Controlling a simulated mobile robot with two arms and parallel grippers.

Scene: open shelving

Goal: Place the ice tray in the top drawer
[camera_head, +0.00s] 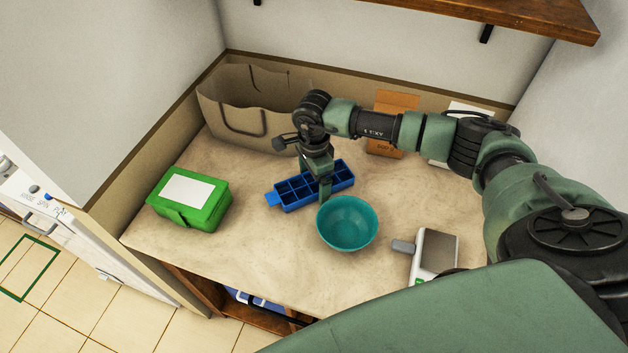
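The blue ice tray (294,190) lies flat on the beige counter, near its middle, with a small tab at its left end. My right gripper (324,192) comes in from the right and points down over the tray's right half. Its fingers hide part of the tray. I cannot tell whether the fingers are open or closed, or whether they touch the tray. My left gripper is not in view. No drawer can be made out clearly; below the counter's front edge an open wooden compartment (205,290) shows in part.
A teal bowl (347,224) stands just in front of the tray. A green box (188,200) is at left, a paper bag (245,105) at the back left, a scale (436,252) at right. A brown carton (393,110) stands behind my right arm. A wooden shelf (530,12) hangs above.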

